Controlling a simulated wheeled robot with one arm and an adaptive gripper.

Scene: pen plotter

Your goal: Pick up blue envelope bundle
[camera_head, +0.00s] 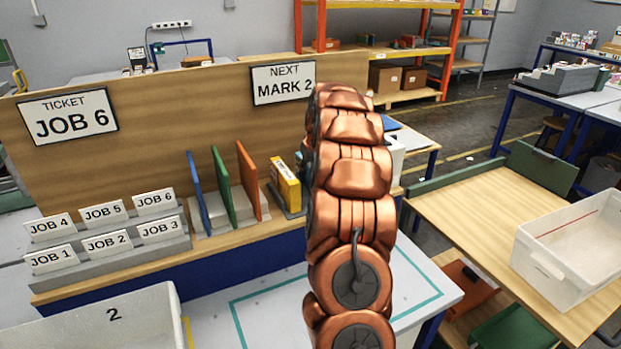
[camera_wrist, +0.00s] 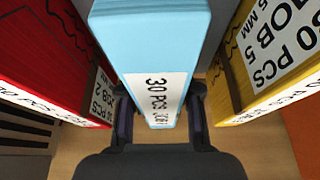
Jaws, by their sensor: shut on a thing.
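The blue envelope bundle (camera_wrist: 150,40) is light blue with a white label reading "30 PCS"; the rest of the label is cut off by my gripper. It stands in the middle of the wrist view. My gripper (camera_wrist: 160,118) has one dark finger on each side of it and is shut on it. A red bundle (camera_wrist: 45,45) is to its left and a yellow bundle marked JOB 5 (camera_wrist: 262,75) to its right.
Upright blue (camera_head: 198,192), green (camera_head: 222,186) and orange (camera_head: 248,180) panels stand left of the yellow bundle. Job cards (camera_head: 107,240) sit at the left. A white bin marked 2 (camera_head: 110,322) is at front left, and another white bin (camera_head: 570,250) is at the right.

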